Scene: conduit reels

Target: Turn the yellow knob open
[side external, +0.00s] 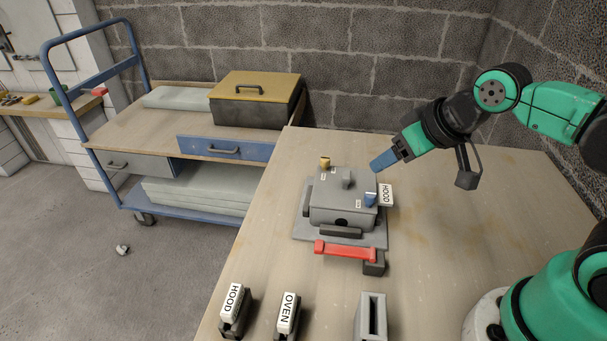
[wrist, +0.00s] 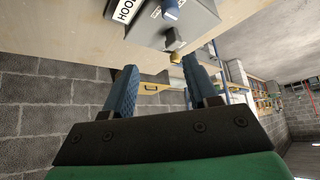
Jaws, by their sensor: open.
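The yellow knob (side external: 325,161) stands at the far left corner of a grey box (side external: 335,208) on the table. It also shows small in the wrist view (wrist: 176,57), beside the right fingertip and apart from it as far as I can tell. My gripper (side external: 378,164) is open and empty, above the right rear side of the box. Its two blue fingers (wrist: 160,72) are spread in the wrist view. A blue knob (side external: 370,199) sits at the near right corner of the box, below my gripper. The yellow knob's exact turn is too small to tell.
A grey block (side external: 346,178) rises from the box top. A HOOD tag (side external: 386,194) is at its right side. A red bar (side external: 344,250) lies in front. HOOD (side external: 234,306) and OVEN (side external: 287,314) pieces and a grey slotted holder (side external: 371,318) stand nearer.

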